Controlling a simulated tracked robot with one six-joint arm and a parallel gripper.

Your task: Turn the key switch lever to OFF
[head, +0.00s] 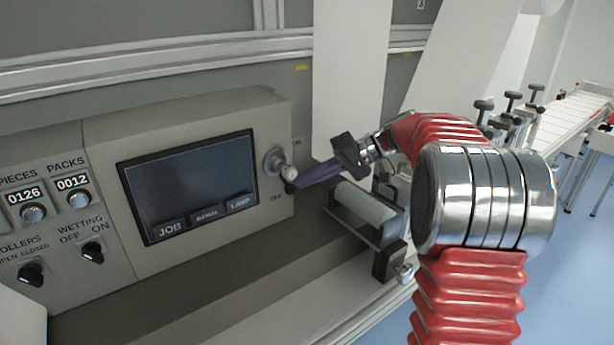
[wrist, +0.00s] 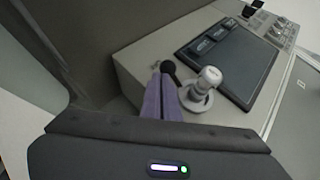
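The key switch (head: 273,161) is a round metal hub on the right end of the control panel, with ON printed above and OFF below. In the wrist view the fingers (wrist: 163,80) lie close together, tips right by the knob. I cannot tell whether they touch it.
The panel has a dark screen (head: 191,185), counters and several black rotary knobs (head: 93,252) to the left. A roller (head: 364,203) in a bracket sits below my gripper. White sheets (head: 350,70) hang behind it. A conveyor (head: 560,117) runs at the far right.

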